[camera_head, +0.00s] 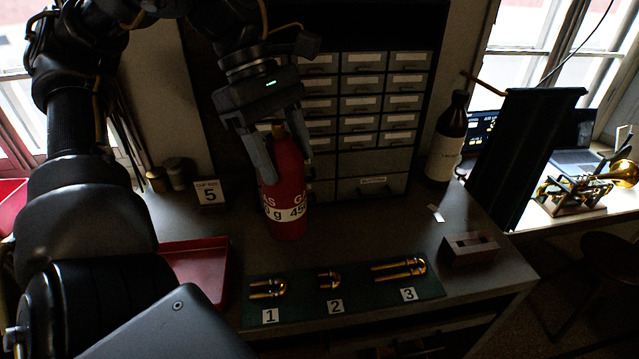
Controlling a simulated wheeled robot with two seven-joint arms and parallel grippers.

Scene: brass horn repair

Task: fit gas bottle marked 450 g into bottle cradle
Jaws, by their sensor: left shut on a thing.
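A red gas bottle (289,218) is upright near the middle of the bench, with a white band reading partly "0 g" and "45" and the word "GAS" above it. My left gripper (287,168) comes down from above and is shut on its upper part, one finger on each side. The fingers and palm hide part of its neck and top. I cannot tell whether its base touches the bench. I cannot make out a bottle cradle for certain. My right gripper is not in view.
A green mat (345,302) holds brass tubes marked 1, 2 and 3. A red tray (197,268) lies left, a slotted block (469,248) right. Behind are a drawer cabinet (374,160), a brown bottle (446,138) and a card marked 5 (210,193).

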